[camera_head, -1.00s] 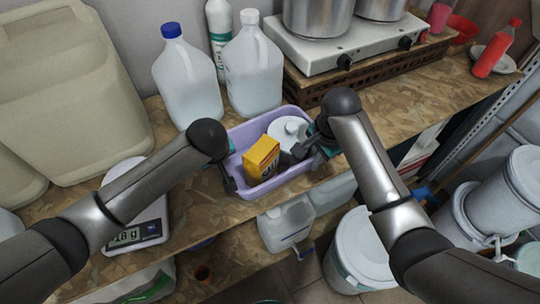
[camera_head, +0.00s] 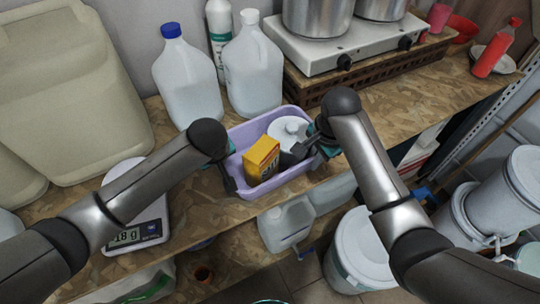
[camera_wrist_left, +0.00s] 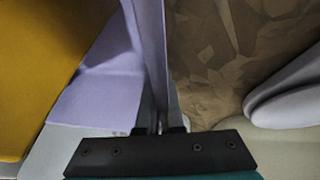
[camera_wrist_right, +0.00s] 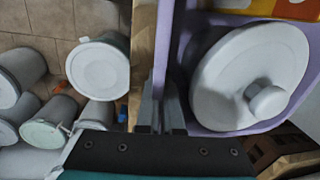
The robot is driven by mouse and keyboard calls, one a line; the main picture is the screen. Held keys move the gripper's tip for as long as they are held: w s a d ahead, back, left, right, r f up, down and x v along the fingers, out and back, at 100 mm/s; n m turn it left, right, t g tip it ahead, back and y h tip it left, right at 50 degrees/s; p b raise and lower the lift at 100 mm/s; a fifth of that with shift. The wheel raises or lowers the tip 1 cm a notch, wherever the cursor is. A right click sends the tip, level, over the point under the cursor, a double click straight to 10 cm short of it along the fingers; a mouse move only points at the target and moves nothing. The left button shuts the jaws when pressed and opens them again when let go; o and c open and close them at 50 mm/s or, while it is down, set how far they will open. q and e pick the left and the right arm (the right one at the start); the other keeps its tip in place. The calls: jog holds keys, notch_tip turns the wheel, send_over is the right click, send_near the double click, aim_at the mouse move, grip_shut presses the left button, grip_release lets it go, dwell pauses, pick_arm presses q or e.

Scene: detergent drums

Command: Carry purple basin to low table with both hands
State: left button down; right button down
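The purple basin (camera_head: 282,184) stands on the wooden worktop near its front edge. It holds a yellow box (camera_head: 262,160) and a white round lidded container (camera_head: 289,131). My left gripper (camera_head: 230,184) is at the basin's left rim. In the left wrist view its fingers (camera_wrist_left: 160,128) are closed on the purple wall (camera_wrist_left: 150,50). My right gripper (camera_head: 308,150) is at the right rim. In the right wrist view its fingers (camera_wrist_right: 163,112) are closed on the rim (camera_wrist_right: 177,40) beside the white lid (camera_wrist_right: 245,75). I cannot make out the low table.
Two clear jugs (camera_head: 190,78) and a white bottle stand behind the basin. A scale (camera_head: 135,215) is at the left, a stove (camera_head: 345,50) on a brown crate behind right. Below the worktop are a jug (camera_head: 285,222) and several white drums (camera_head: 360,250).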

pick_arm(q)
jog(key=shift+r, duration=0.15)
pick_arm(e)
jog(key=shift+r, duration=0.2)
